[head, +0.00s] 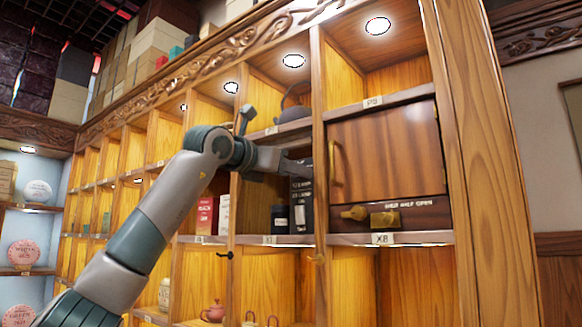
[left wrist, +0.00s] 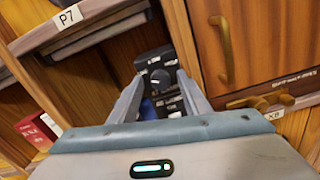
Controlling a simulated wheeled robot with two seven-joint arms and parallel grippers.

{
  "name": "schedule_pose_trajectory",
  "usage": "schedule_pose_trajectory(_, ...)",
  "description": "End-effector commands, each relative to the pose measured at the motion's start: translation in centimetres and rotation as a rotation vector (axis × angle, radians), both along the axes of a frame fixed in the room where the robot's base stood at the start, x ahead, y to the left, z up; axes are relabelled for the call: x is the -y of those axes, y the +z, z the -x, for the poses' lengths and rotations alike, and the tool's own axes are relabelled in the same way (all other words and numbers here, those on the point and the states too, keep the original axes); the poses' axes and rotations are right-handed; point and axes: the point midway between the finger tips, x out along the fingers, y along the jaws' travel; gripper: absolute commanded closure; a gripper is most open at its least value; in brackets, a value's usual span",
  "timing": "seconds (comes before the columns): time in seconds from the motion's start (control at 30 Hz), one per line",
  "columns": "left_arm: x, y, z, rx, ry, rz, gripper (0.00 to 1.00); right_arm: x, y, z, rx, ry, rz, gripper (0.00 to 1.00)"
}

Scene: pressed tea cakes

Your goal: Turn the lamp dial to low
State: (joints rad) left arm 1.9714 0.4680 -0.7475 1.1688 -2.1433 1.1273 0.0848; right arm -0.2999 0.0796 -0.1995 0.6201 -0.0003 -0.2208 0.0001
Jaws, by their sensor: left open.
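A black box-like unit with a round dark dial (left wrist: 162,78) shows between my fingers in the left wrist view. It has pale markings, too small to read; I cannot tell the dial's setting. In the head view a dark upright thing with white lettering (head: 301,205) stands against the divider, partly behind my gripper; the dial face is not clear there. My left gripper (head: 300,168) is open, its fingers reaching into the shelf compartment on either side of the dial. I cannot tell whether they touch it. My right gripper is in neither view.
A wooden cabinet door with a brass handle (head: 336,163) is just right of the gripper, with a brass latch (head: 368,214) below it. Red and white boxes (head: 205,214) and a dark jar (head: 280,218) stand in nearby compartments. A dark teapot (head: 293,108) sits above.

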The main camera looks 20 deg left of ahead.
Motion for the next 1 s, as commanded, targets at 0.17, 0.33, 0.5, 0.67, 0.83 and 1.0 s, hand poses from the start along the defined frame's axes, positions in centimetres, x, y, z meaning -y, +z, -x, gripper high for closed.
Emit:
schedule_pose_trajectory(0.17,0.02,-0.04,-0.03,0.000,0.000,0.000,0.57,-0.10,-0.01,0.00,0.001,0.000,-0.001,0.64)
schedule_pose_trajectory(0.33,0.02,-0.02,-0.01,0.000,0.000,0.000,0.81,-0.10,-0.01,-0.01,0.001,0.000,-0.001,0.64)
schedule_pose_trajectory(0.5,0.00,0.00,0.00,0.000,0.000,0.000,0.98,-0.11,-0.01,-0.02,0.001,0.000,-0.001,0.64)
schedule_pose_trajectory(0.67,-0.02,0.03,0.01,0.003,0.001,-0.007,0.98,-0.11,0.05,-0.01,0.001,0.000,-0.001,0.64)
schedule_pose_trajectory(0.83,-0.05,0.11,0.03,0.015,0.002,-0.041,0.98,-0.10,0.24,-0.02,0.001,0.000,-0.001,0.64)
schedule_pose_trajectory(1.0,0.00,0.18,0.05,0.042,0.002,-0.114,0.98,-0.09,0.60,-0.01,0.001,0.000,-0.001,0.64)
